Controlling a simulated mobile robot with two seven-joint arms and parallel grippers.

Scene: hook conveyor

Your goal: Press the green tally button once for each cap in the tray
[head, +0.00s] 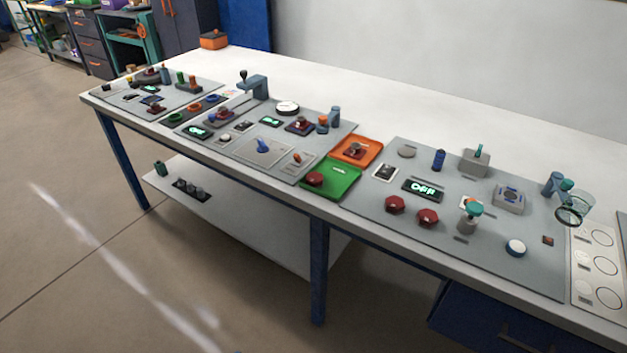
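A green tray (346,191) and an orange tray (374,148) sit side by side between two grey panels. A dark red cap-like piece (315,179) lies in the green tray. A dark red and grey piece (355,150) lies in the orange tray. Two more dark red caps (395,204) (428,216) sit on the right panel. Small green parts (181,78) and a green ring (175,118) show at the far left; I cannot tell which green part is the tally button. Neither of my grippers is in view.
The right panel (370,205) carries a display reading OFF (425,188), a teal-topped knob (472,212), a white round button (515,248) and a magnifier-like ring (573,210). An upright grey-blue post (258,86) rises at the left.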

